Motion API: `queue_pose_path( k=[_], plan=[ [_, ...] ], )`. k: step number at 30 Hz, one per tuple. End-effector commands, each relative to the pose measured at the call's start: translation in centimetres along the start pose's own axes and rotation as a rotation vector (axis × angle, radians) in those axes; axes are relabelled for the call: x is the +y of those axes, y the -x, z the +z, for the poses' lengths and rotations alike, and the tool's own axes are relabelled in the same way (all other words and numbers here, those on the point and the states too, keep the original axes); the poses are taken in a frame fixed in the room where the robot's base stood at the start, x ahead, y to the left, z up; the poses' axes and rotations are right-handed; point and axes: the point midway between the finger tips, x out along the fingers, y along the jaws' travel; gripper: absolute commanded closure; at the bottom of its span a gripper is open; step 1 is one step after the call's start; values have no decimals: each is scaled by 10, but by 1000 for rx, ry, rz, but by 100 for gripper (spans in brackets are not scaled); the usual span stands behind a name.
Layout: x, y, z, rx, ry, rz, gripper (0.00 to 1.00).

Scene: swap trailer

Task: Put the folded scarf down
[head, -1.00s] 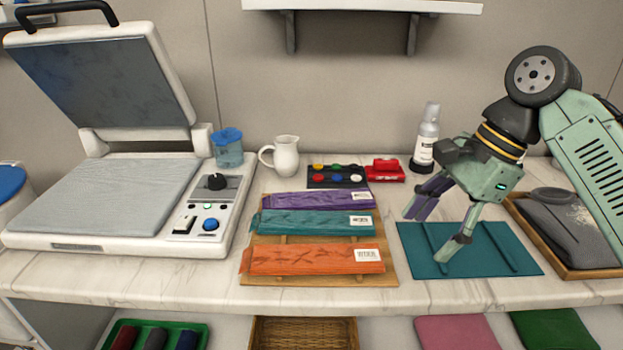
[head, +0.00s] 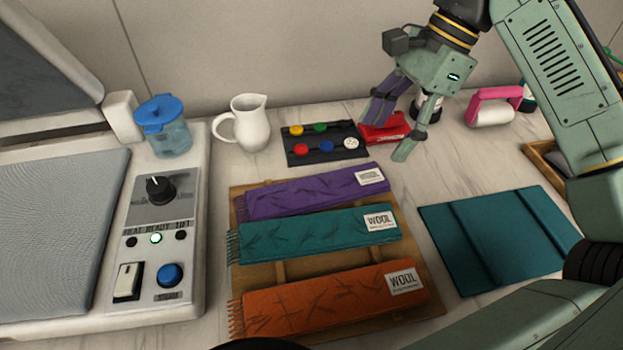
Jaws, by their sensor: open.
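Three folded scarves lie flat, side by side, on a wooden board (head: 434,290) in the head view: a purple one (head: 300,194) at the back, a teal one (head: 310,234) in the middle and an orange one (head: 320,300) in front. Each has a white label at its right end and a fringe at its left end. The labels on the teal and orange ones read WOOL. My gripper (head: 387,138) is open, with nothing visible between its fingers. It is behind and to the right of the purple scarf, in front of a red object (head: 383,132) that it partly hides.
A teal folded mat (head: 497,240) lies right of the board. Behind the scarves are a dark tray of coloured buttons (head: 318,152) and a white jug (head: 250,122). A heat press (head: 180,240) with a blue-lidded container (head: 168,130) stands left. Bare marble separates board and mat.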

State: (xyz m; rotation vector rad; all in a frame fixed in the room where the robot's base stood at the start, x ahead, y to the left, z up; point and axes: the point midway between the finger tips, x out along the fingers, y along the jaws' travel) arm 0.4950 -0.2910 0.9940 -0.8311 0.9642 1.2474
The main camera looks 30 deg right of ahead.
Motion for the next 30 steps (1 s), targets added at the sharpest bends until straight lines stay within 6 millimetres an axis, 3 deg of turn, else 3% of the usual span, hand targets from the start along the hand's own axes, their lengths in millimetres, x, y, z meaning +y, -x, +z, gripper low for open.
queue_pose_path(
  k=[3,11,19,30],
  plan=[
    [0,-20,0,-3,4,0,38],
    [-1,-42,-1,0,0,-1,38],
    [-2,-80,-5,0,0,-1,38],
    [-2,-88,-5,0,1,-2,41]
  ],
)
